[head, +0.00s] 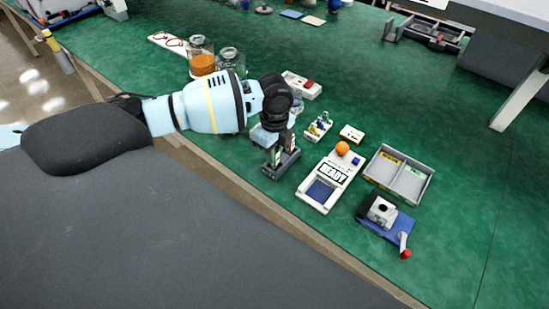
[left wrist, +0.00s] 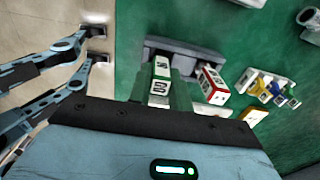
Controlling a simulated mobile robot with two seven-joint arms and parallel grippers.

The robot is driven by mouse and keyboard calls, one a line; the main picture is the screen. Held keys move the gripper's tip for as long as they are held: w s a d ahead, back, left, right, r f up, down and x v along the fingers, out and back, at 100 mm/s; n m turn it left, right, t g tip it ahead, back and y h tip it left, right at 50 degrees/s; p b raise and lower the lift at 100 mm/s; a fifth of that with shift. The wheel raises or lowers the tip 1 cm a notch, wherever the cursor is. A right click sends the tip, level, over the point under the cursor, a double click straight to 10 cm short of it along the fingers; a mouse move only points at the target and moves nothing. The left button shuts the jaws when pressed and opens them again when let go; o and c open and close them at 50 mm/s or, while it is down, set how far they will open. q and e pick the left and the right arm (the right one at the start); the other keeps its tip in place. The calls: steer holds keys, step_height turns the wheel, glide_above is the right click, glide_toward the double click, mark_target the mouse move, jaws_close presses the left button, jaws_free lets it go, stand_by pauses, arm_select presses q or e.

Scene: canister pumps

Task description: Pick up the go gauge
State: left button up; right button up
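A dark grey stand (head: 268,172) sits near the table's front edge in the head view, and shows in the left wrist view (left wrist: 205,58). In it, the go gauge (left wrist: 161,70) shows a white top with dark lettering and some green. A red-and-white gauge (left wrist: 212,84) stands to its right. My left gripper (head: 281,150) points down over the stand, its fingers apart around the go gauge's place. Its fingertips are mostly hidden in the wrist view.
Right of the stand are a white device (head: 322,192) with a READY label and orange ball, a grey divided tray (head: 432,190) and a blue-based fixture (head: 375,222). A small block with coloured pieces (head: 318,127) and glass jars (head: 201,62) are behind.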

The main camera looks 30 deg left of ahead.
arm_select(q)
jaws_close()
arm_select(e)
steer(key=shift+a, duration=0.15)
